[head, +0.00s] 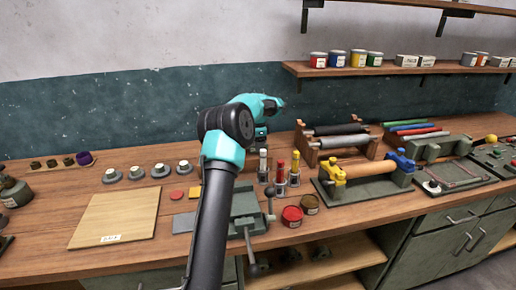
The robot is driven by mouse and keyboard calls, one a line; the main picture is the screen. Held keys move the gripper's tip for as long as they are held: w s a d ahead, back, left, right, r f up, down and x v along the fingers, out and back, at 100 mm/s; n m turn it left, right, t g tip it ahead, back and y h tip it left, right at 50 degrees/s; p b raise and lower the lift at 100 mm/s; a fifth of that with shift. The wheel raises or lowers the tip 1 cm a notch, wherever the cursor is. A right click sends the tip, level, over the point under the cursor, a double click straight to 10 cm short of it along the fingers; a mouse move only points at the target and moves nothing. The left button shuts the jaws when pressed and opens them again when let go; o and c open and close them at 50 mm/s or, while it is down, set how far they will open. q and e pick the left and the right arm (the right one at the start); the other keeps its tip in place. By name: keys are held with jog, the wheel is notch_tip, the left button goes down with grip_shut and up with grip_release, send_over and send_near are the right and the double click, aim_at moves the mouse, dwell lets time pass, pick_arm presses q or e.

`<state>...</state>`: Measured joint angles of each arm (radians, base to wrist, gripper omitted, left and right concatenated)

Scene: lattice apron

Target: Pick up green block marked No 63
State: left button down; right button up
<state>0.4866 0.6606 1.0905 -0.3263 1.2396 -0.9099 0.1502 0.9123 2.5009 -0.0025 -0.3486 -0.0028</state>
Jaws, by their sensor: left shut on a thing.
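My left arm rises from the bottom middle of the head view and bends over the back of the workbench. My left gripper (262,139) points down near the wall, small and mostly hidden behind my own arm links. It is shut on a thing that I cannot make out. I cannot pick out a green block marked No 63; it may be hidden. My right gripper is not in view.
A wooden board (118,217) with a white label lies at the left. A grey-green vise (247,208) stands beside my arm. A shelf (400,68) with paint tins hangs above.

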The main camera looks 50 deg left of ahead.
pick_arm(q)
notch_tip(320, 180, up, 8)
jog(key=shift+r, duration=0.2)
dwell(0.6)
